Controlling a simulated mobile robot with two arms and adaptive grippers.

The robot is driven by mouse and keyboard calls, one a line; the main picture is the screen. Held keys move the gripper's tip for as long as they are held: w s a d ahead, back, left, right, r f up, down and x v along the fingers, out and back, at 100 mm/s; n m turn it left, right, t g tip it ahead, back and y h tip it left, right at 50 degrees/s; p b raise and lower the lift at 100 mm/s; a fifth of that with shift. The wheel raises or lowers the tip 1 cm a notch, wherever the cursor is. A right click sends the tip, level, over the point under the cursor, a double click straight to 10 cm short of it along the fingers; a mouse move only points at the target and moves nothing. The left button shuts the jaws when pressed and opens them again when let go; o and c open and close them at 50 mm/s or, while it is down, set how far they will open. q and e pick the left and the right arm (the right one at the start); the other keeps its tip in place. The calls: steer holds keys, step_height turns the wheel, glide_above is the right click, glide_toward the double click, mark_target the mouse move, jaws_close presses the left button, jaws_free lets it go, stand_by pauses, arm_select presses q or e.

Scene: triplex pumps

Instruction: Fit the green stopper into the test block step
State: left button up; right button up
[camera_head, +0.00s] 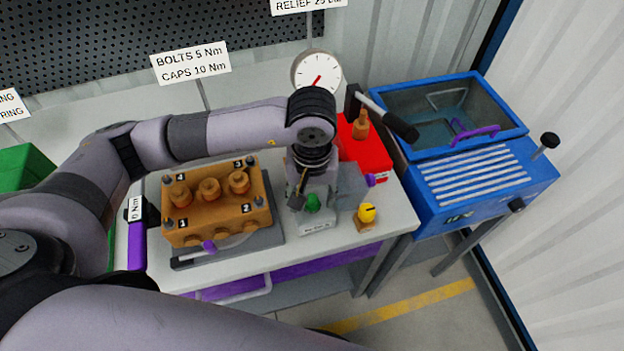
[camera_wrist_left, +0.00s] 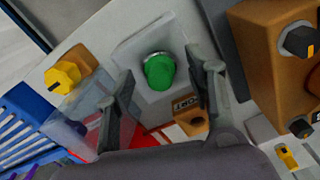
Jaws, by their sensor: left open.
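The green stopper (camera_head: 312,203) stands upright at the small grey test block (camera_head: 318,228) near the bench's front edge. In the left wrist view the green stopper (camera_wrist_left: 160,72) shows from above, on the pale block (camera_wrist_left: 130,54), with a ring around its far side. I cannot tell how deep it sits. My left gripper (camera_head: 305,190) is right above the block. In the wrist view my left gripper (camera_wrist_left: 171,72) is open, one finger on each side of the stopper, with gaps and no clear contact. My right gripper is not in view.
A yellow-topped part (camera_head: 367,212) stands right of the test block. The orange pump block (camera_head: 215,205) is to the left. A red box (camera_head: 365,152), a gauge (camera_head: 316,72) and a black-handled lever (camera_head: 385,114) are behind. A blue wash basin (camera_head: 490,180) stands at the right.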

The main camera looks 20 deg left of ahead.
mark_target(312, 197)
arm_select(q)
steer(key=shift+r+p, duration=0.9)
steer(key=shift+p, duration=0.15)
steer(key=shift+w+r+b, duration=0.1)
steer(key=shift+r+b, duration=0.6)
steer(key=shift+b, duration=0.2)
step_height(312, 197, up, 10)
steer(key=b, duration=0.2)
steer(key=shift+f, duration=0.1)
